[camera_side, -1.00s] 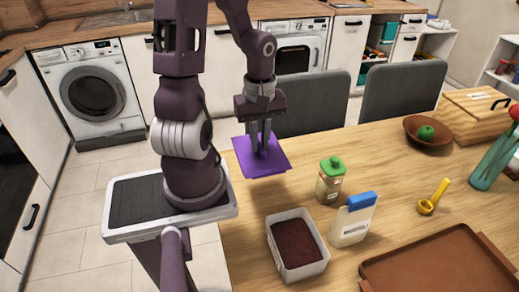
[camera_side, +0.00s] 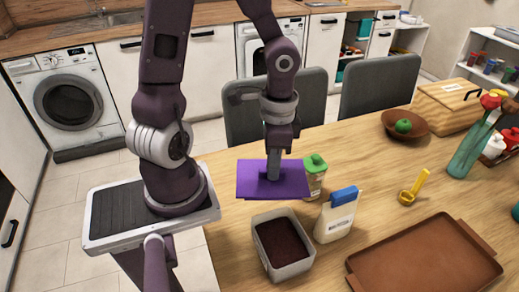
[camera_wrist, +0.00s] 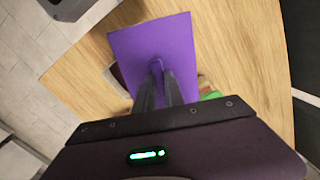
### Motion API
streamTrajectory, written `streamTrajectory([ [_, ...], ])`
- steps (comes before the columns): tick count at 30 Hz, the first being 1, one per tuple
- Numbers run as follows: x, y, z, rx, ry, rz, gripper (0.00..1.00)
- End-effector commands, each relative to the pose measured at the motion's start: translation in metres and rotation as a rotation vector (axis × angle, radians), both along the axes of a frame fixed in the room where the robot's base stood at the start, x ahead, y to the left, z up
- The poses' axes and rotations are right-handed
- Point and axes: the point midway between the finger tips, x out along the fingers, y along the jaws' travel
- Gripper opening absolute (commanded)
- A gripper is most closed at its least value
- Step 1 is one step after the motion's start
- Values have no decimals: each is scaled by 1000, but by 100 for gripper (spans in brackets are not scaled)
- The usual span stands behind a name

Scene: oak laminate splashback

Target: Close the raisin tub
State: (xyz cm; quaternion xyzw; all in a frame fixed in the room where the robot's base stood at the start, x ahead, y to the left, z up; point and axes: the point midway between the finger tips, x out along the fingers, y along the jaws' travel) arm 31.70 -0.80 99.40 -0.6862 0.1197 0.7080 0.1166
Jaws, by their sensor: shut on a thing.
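The raisin tub (camera_side: 284,269) is a pale grey, open-topped box with dark raisins (camera_side: 283,241) inside, standing at the table's near left. My gripper (camera_side: 273,176) is shut on the purple lid (camera_side: 247,183), a flat square held by its middle. The lid hangs above the table, behind and above the tub in the side view, apart from it. In the wrist view the gripper (camera_wrist: 158,75) holds the lid (camera_wrist: 152,38) by a small raised handle, and the lid hides most of the tub.
A green-capped jar (camera_side: 315,163), partly behind the lid, and a blue-capped carton (camera_side: 336,219) stand close to the tub's right. A brown tray (camera_side: 425,262), yellow scoop (camera_side: 408,196) and bowl (camera_side: 396,120) are further right. Chairs (camera_side: 381,86) line the far edge.

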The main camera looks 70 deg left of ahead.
Motion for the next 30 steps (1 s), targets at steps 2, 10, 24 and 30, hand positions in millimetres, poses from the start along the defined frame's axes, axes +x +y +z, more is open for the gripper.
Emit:
streamTrajectory([
  [2, 0, -16, 0, -6, -1, -231, 0],
  [10, -3, -60, 2, -20, -15, -896, 0],
  [24, -8, -83, -21, -24, -25, -1244, 0],
  [30, -7, -83, -42, -23, -28, -1240, 0],
])
